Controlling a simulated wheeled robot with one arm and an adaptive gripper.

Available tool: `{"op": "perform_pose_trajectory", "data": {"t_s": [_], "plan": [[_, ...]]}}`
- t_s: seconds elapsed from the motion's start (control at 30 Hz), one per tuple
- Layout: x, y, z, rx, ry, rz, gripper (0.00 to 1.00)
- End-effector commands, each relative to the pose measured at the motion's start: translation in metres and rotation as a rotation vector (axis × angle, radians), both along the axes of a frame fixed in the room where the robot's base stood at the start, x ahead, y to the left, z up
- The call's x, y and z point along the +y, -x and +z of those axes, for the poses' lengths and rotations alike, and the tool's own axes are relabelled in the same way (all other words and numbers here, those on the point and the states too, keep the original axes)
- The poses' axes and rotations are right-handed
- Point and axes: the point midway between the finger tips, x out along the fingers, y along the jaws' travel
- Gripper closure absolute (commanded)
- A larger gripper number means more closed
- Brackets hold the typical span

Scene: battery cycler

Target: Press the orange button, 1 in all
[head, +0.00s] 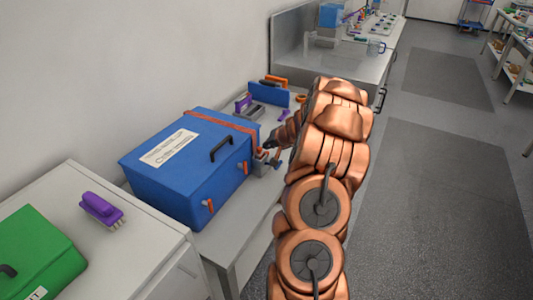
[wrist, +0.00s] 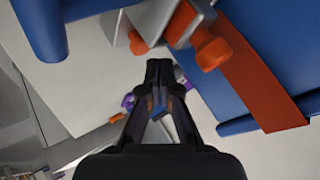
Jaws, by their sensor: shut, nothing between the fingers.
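In the head view a small orange part (head: 262,152), which looks like the button, sits on a small grey block at the right side of the blue box. My gripper (head: 268,144) is right beside it, at the end of my copper arm. In the wrist view my gripper (wrist: 159,66) is shut and empty, its fingertips together. An orange knob (wrist: 212,54) shows just to the right of and above the fingertips, with a gap between them in the picture. Another orange end (wrist: 138,43) shows to the upper left. I cannot tell which of these is the button.
The blue box (head: 184,172) with a red strap and black handle stands on the light bench (head: 240,232). Behind it lie a blue plate (head: 270,95) and orange and purple tools. A purple brush (head: 101,209) and green case (head: 35,255) are at left. Open floor lies at right.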

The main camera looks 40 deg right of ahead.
Motion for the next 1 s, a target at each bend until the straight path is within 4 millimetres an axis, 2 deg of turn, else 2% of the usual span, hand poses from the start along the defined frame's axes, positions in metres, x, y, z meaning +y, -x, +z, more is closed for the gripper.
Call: {"op": "perform_pose_trajectory", "data": {"t_s": [0.63, 1.0], "plan": [[0.0000, 0.0000, -0.0004, 0.000, 0.000, 0.000, 1.00], [-0.0001, 0.0000, -0.0089, -0.001, 0.000, 0.000, 1.00]]}}
